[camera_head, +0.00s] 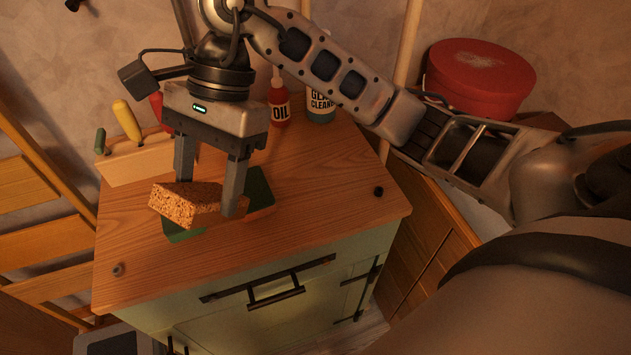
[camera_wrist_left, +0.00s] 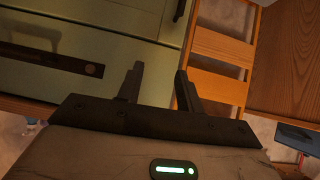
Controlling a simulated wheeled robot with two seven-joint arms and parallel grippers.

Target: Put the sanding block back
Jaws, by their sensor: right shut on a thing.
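The sanding block (camera_head: 186,204), a speckled orange-brown block, is between the fingers of my right gripper (camera_head: 208,205) in the head view. That gripper points down and is shut on the block.
A red oil bottle (camera_head: 279,105) and a glass cleaner bottle (camera_head: 320,102) stand at the back. A wooden holder (camera_head: 135,163) with coloured handles is at the back left. A red round box (camera_head: 480,78) is at the right. The front and right of the top are mostly clear.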

